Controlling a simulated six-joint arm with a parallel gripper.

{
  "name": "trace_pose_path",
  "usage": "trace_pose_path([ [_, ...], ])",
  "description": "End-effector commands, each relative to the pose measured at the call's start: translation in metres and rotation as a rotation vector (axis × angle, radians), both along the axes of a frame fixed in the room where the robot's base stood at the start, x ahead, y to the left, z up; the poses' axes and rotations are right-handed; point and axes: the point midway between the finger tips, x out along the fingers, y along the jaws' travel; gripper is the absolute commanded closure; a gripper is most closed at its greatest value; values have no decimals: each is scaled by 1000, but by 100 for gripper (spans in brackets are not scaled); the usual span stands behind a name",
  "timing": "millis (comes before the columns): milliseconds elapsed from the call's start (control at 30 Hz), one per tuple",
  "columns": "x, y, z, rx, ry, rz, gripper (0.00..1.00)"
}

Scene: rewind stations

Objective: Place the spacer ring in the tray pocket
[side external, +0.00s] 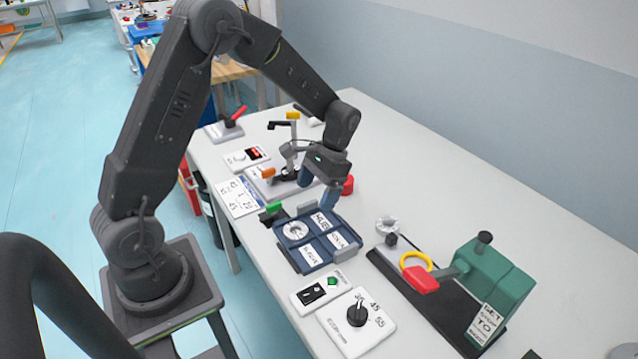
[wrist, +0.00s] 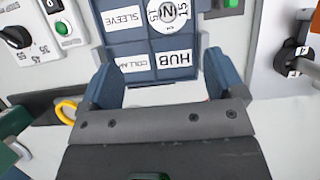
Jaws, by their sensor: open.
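A white ring (side external: 295,230), which looks like the spacer ring, lies flat in one pocket of the dark blue tray (side external: 287,256). In the wrist view the ring (wrist: 154,13) carries printed marks, and a letter N shows through its hole. The other pockets hold white labels, among them HUB, COLLAR and SLEEVE; the tray (wrist: 128,49) is partly cut off there. My gripper (side external: 317,194) is open and empty, above the table by the tray's far edge. In the wrist view its blue fingers (wrist: 163,68) are spread wide, with the ring beyond them.
A fixture with an orange-topped post (side external: 292,115) stands behind.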

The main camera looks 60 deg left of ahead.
Motion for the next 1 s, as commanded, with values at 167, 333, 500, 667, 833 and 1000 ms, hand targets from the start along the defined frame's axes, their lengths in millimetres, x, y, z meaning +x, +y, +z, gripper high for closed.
trace_pose_path([
  [167,6,-1,16,1,-6,0,12],
  [333,-1,-11,49,15,-86,-2,12],
  [500,-27,-34,106,35,-265,-6,12],
  [667,-63,-55,148,43,-445,-7,12],
  [833,-107,-74,178,34,-636,-5,12],
  [1000,-143,-87,189,17,-791,-3,12],
])
